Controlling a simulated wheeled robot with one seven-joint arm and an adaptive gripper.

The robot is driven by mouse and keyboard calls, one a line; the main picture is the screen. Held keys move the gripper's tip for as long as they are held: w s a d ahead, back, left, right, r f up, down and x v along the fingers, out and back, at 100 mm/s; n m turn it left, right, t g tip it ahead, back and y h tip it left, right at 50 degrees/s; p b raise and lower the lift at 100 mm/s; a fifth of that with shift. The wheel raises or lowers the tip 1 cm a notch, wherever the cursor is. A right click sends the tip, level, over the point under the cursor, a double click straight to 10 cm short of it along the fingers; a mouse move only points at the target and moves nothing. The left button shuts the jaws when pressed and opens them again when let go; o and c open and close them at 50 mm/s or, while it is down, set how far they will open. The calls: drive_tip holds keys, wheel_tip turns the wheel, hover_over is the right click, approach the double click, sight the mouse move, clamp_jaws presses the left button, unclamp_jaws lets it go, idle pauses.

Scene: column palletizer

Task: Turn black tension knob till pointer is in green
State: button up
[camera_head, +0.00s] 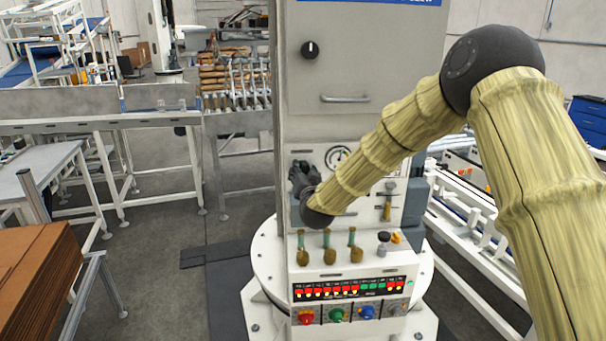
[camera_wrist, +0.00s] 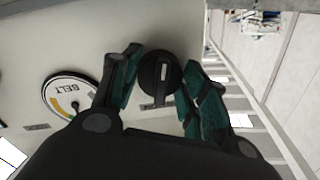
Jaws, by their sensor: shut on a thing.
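The black tension knob (camera_wrist: 160,75) with a pale mark sits on the panel in the wrist view. My gripper (camera_wrist: 161,62) has its green-padded fingers on both sides of the knob and is shut on it. In the head view my gripper (camera_head: 302,180) is at the panel's left side and hides the knob. The round BELT gauge (camera_wrist: 66,92) is left of the fingers in the wrist view, partly covered by one. A yellow arc shows on it; pointer position and green zone are unclear. The gauge (camera_head: 336,156) also shows in the head view, small, beside my arm.
Another black knob (camera_head: 310,50) and a handle (camera_head: 345,99) are on the cabinet door above. Several levers (camera_head: 328,246) stand below my gripper, above a console of lit indicators (camera_head: 350,288) and coloured knobs. Conveyors (camera_head: 100,105) stand at left.

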drive_tip(key=shift+d+f+m+b, duration=0.1)
drive_tip(key=shift+f+m+b, duration=0.2)
drive_tip(key=shift+m+b, duration=0.75)
drive_tip(key=shift+b, duration=1.05)
drive_tip(key=shift+r+m+b, duration=0.1)
drive_tip(key=shift+m+b, duration=0.25)
drive_tip(key=shift+r, duration=0.1)
drive_tip(key=o, duration=1)
drive_tip(key=shift+o, duration=0.2)
drive_tip(key=shift+s, duration=0.15)
drive_tip(key=s+d, duration=0.1)
drive_tip(key=s, duration=1)
drive_tip(key=shift+s+d, duration=0.3)
drive_tip(key=shift+d, duration=0.1)
